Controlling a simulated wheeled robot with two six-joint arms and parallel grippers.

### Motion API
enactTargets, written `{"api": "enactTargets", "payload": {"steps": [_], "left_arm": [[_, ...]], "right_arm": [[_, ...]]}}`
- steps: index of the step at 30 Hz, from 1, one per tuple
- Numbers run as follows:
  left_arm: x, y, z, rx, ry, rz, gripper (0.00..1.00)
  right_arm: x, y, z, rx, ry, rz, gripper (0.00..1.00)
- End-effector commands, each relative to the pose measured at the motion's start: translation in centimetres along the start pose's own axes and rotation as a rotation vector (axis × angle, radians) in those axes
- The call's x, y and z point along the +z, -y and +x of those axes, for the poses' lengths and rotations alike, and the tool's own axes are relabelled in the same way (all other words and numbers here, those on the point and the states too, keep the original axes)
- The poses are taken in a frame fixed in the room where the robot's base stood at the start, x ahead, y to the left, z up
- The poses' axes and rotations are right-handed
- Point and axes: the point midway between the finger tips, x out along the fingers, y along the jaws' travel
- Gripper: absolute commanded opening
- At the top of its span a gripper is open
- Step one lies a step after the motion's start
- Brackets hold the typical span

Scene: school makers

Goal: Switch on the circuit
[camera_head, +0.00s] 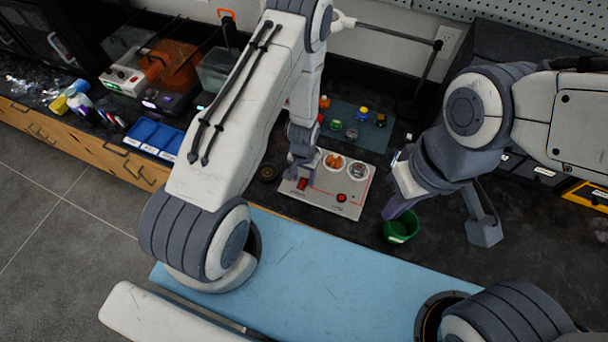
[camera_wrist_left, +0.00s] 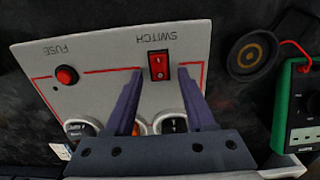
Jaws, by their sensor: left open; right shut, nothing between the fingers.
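The circuit panel (camera_head: 322,202) is a light grey board lying on the dark bench. Its red rocker switch (camera_head: 302,184) is near the left end. The left wrist view shows the switch (camera_wrist_left: 159,66) under an upside-down SWITCH label, and a round red button (camera_wrist_left: 67,76) by a FUSE label. My right gripper (camera_head: 392,210) is shut and empty beside the green cup.
The green cup (camera_head: 401,228) stands right of the panel. A dark mat (camera_head: 345,117) with small coloured parts lies behind it. A round black disc (camera_head: 267,172) is left of it. A blue tray (camera_head: 154,138) and devices stand further left. A blue surface (camera_head: 300,275) lies in front.

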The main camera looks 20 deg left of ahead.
Motion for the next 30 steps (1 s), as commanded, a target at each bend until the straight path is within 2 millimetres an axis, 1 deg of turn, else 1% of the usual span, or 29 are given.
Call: {"api": "enactTargets", "payload": {"steps": [7, 8, 9, 12, 20, 30], "left_arm": [[0.0, 0.0, 0.1, 0.0, 0.0, 0.0, 0.55], [0.0, 0.0, 0.1, 0.0, 0.0, 0.0, 0.51], [0.0, 0.0, 0.1, 0.0, 0.0, 0.0, 0.36], [0.0, 0.0, 0.1, 0.0, 0.0, 0.0, 0.0], [0.2, 0.0, 0.2, 0.0, -0.022, -0.001, 0.0], [0.9, 0.0, 0.3, 0.001, -0.211, -0.001, 0.0]], "right_arm": [[0.0, 0.0, 0.0, 0.0, 0.0, 0.0, 0.0], [0.0, 0.0, 0.0, 0.0, 0.0, 0.0, 0.0], [0.0, 0.0, 0.0, 0.0, 0.0, 0.0, 0.0], [0.0, 0.0, 0.0, 0.0, 0.0, 0.0, 0.0], [0.0, 0.0, 0.3, 0.0, 0.0, 0.0, 0.0], [0.1, -0.1, 2.0, 0.0, 0.0, 0.003, 0.0]]}}
